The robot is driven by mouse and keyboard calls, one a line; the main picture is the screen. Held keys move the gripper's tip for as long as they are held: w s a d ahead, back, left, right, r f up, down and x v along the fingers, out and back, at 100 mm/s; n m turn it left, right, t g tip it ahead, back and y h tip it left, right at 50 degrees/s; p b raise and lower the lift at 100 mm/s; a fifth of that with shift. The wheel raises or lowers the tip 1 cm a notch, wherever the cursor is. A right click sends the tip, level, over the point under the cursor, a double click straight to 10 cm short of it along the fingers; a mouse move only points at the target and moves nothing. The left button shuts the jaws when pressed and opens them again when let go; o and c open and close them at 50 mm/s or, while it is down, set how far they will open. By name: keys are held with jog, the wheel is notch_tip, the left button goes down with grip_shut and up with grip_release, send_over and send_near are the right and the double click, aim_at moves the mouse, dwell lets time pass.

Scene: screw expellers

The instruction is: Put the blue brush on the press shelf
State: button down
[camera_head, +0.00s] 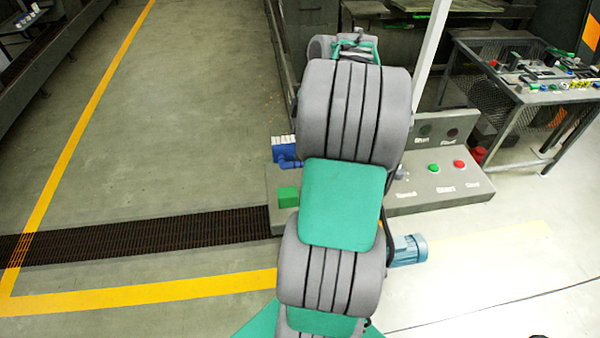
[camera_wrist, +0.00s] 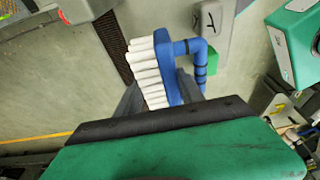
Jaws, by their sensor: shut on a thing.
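The blue brush with white bristles shows left of my arm in the head view (camera_head: 286,154); its handle runs behind my arm. In the wrist view the brush (camera_wrist: 172,68) lies between the two grey fingers of my gripper (camera_wrist: 158,84), its bristles facing left and its bent blue handle to the right. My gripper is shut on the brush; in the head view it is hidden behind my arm. I cannot tell for certain which surface is the press shelf; dark machine structure (camera_head: 455,22) stands at the back.
A grey control console (camera_head: 425,200) with green and red buttons lies behind my arm. A green block (camera_head: 287,196) is at its left end. A mesh-sided table (camera_head: 540,95) with tools stands at the right. The floor at left is open, crossed by a dark grate (camera_head: 140,240).

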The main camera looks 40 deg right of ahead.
notch_tip(320, 180, down, 7)
jog(key=shift+r+p, duration=0.1)
jog(key=shift+p, duration=0.35)
jog(key=shift+f+b, duration=0.3)
jog(key=shift+f, duration=0.1)
jog(key=c, duration=0.7)
grip_release()
jog(key=shift+r, duration=0.1)
